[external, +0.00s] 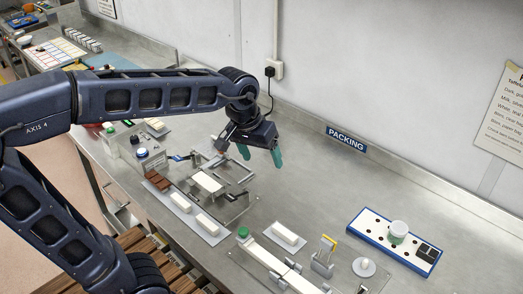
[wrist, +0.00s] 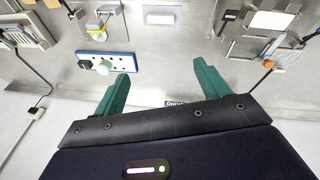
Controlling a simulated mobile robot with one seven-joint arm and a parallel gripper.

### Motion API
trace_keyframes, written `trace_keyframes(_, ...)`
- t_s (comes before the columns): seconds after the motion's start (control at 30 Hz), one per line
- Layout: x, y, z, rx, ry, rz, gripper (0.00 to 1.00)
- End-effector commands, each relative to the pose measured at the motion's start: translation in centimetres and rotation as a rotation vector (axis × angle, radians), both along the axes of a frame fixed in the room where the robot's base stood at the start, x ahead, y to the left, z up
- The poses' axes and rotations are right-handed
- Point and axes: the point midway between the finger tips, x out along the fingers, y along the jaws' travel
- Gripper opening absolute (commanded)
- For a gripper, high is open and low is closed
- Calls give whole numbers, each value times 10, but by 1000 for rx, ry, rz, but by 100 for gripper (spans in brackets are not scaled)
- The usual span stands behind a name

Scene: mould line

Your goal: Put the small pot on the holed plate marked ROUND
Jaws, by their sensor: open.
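A small whitish pot with a pale green band (external: 398,232) stands upright on a blue-edged white plate with rows of dark holes (external: 370,227), at the right of the bench. A black block sits at the plate's right end; no ROUND marking is legible. In the wrist view the pot (wrist: 103,67) and holed plate (wrist: 122,62) show at the upper left. My gripper (external: 261,156) is open and empty, its green fingers pointing down above the bench, well left of the pot and plate. The fingers also show in the wrist view (wrist: 163,75).
Below my gripper stand metal fixtures and a tray of white and brown bars (external: 185,205). A rail with a green knob (external: 242,232), a white bar (external: 289,238) and a round white knob (external: 364,266) lie before the plate. The bench behind them is clear, up to the PACKING sign (external: 346,139).

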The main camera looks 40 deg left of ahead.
Motion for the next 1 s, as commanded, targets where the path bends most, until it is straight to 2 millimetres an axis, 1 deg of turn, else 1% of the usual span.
trace_keyframes(0.03, -16, 8, 0, 10, -19, -14, 75)
trace_keyframes(0.17, -53, 22, -5, 46, -58, -64, 75)
trace_keyframes(0.3, -92, 35, -15, 94, -98, -119, 75)
trace_keyframes(0.4, -115, 42, -23, 126, -121, -150, 75)
trace_keyframes(0.5, -131, 46, -31, 153, -136, -176, 75)
trace_keyframes(0.6, -142, 48, -36, 173, -146, -192, 75)
trace_keyframes(0.7, -147, 49, -39, 182, -148, -200, 75)
trace_keyframes(1.0, -147, 50, -39, 184, -149, -202, 75)
